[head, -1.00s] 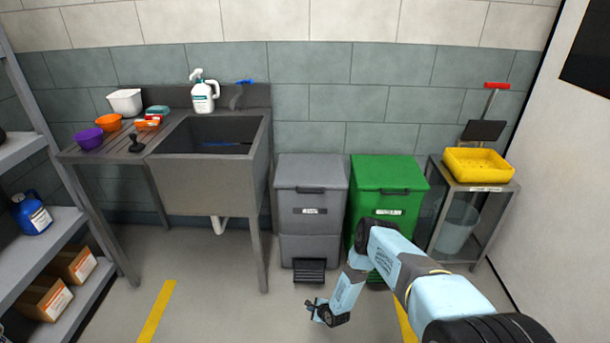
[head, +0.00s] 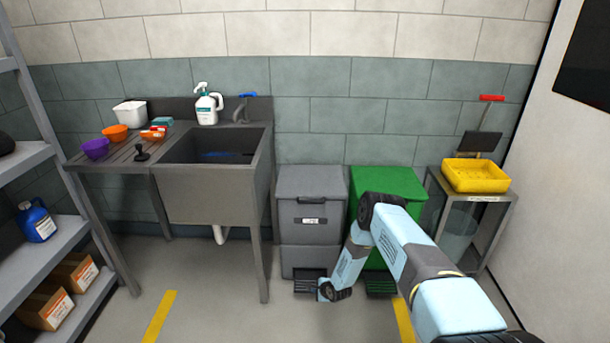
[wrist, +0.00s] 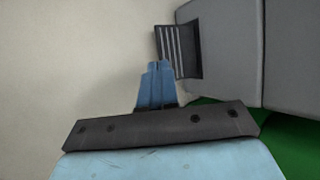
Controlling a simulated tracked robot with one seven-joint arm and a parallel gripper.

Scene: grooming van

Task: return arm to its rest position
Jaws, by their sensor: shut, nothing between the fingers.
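My arm reaches in from the lower right of the head view, and its wrist end hangs low in front of the grey bin. The fingers are hidden there behind the wrist. In the wrist view my gripper (wrist: 157,82) shows its blue fingers together, with nothing between them. It is above the floor, beside the grey bin's black pedal (wrist: 180,52), apart from it as far as I can tell.
The grey bin (head: 310,197) and green bin (head: 388,182) stand close to my arm. The sink (head: 212,190) is to the left, and a metal stand with a yellow tray (head: 475,178) is to the right. A shelf (head: 50,258) stands far left. Front floor is open.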

